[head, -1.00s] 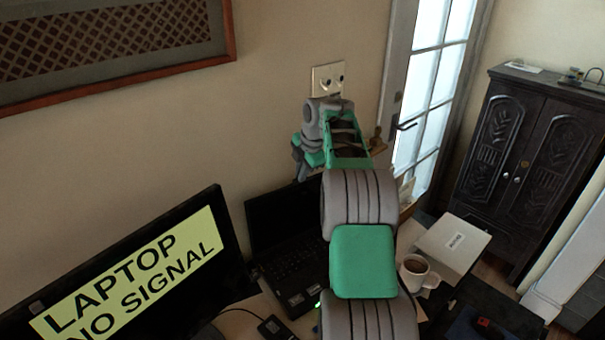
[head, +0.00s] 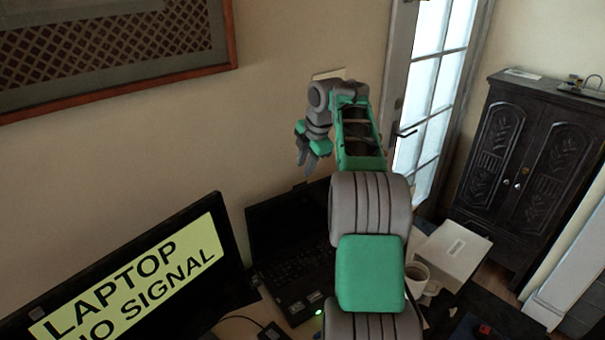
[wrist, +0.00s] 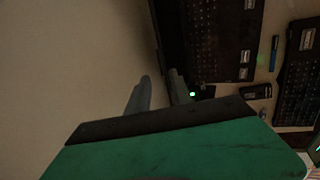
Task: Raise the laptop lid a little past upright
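The black laptop stands open, its lid (head: 278,218) raised to near upright by the wall; the exact angle is hard to tell. Its keyboard base (head: 290,272) lies on the desk, and my arm covers the right part. In the wrist view the keyboard (wrist: 222,40) shows at top, with the lid (wrist: 168,35) seen nearly edge-on beside it. My gripper (head: 309,153) is above the lid's top edge, fingers pointing down. In the wrist view my gripper (wrist: 160,92) has its fingers apart with nothing between them. I cannot tell whether a finger touches the lid.
A monitor (head: 150,270) reading "LAPTOP NO SIGNAL" stands left of the laptop. A mug (head: 417,274) and white box (head: 453,250) sit to the right, beyond my arm. A separate keyboard (wrist: 299,80) and mouse (wrist: 257,92) lie before the laptop. The wall (head: 270,110) is close behind.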

